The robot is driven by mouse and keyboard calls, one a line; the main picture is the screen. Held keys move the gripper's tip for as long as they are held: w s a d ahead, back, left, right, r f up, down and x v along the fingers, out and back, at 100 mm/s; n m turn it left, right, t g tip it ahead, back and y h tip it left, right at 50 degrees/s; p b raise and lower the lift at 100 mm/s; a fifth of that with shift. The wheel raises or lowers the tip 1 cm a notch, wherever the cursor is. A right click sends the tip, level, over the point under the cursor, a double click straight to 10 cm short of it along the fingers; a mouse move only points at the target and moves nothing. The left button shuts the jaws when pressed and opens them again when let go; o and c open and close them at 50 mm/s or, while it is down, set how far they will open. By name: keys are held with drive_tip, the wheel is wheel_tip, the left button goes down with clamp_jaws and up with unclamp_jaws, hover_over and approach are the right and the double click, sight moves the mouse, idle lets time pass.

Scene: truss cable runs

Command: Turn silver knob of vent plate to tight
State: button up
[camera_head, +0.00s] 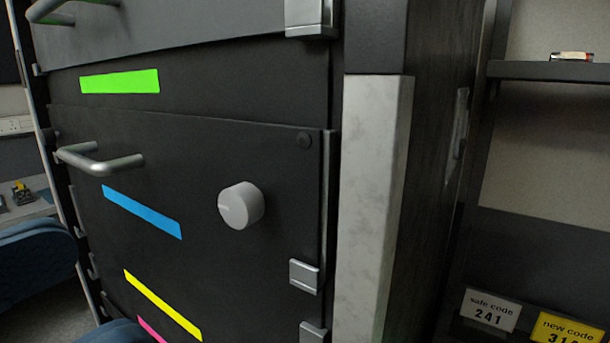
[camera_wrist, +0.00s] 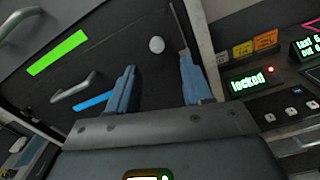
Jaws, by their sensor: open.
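A round silver-grey knob (camera_head: 241,205) sticks out from a dark panel (camera_head: 250,262), between a blue strip and the panel's right edge. I take this panel as the vent plate; no label naming it can be read. In the wrist view the knob (camera_wrist: 156,44) appears small, between and beyond the tips of my gripper (camera_wrist: 157,64). My gripper's two blue fingers are spread wide, with nothing between them. They appear apart from the knob. I cannot make out a tight mark or the knob's exact setting.
A bar handle (camera_head: 98,160) projects left of the knob. Metal latches (camera_head: 305,276) line the panel's right edge, beside a pale post (camera_head: 368,215). A lit box reading "locked" (camera_wrist: 246,84) stands right of my gripper. A shelf (camera_head: 545,70) is at the right.

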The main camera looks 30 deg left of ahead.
sight(233, 208)
drive_tip(key=shift+w+d+r+p, duration=0.1)
drive_tip(key=shift+w+p, duration=0.1)
drive_tip(key=shift+w, duration=1.8)
drive_tip(key=shift+w+r+p, duration=0.1)
drive_tip(key=shift+w+p, duration=0.1)
drive_tip(key=shift+w, duration=1.75)
clamp_jaws()
